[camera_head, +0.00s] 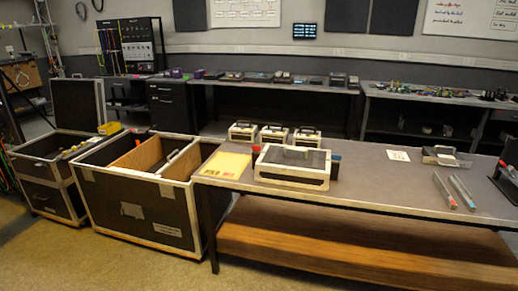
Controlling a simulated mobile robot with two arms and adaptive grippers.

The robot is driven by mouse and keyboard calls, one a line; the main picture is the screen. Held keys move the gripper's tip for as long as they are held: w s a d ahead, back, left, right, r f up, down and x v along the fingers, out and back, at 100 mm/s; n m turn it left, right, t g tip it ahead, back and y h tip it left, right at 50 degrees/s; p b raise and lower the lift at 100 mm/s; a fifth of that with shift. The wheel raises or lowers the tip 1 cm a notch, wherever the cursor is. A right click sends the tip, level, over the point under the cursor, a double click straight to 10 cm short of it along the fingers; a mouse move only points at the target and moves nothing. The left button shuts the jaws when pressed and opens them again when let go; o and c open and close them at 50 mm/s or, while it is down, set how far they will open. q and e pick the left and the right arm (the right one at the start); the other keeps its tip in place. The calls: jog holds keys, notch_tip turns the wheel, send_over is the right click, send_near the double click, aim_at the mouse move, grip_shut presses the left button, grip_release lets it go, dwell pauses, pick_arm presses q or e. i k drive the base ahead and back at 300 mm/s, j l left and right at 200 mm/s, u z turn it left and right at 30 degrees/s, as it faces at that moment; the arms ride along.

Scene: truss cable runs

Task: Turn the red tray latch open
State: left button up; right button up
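A white-framed case or tray (292,182) with a dark front sits on the near workbench, left of its middle. Neither of my grippers is in view.
The workbench (390,190) has a yellow sheet (227,164), a white card (398,155), two metal bars (462,192) and a small grey tray (446,157). Open flight cases (140,205) stand left of it. Floor (90,265) is clear at front left.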

aim_at(257, 149)
jog(key=i+j+z, duration=0.1)
jog(key=i, duration=0.4)
jog(key=i+j+z, duration=0.1)
jog(key=i+j, duration=0.2)
jog(key=i, duration=0.15)
jog(key=i+j+z, duration=0.1)
jog(key=i+j, duration=0.15)
jog(key=i, duration=0.25)
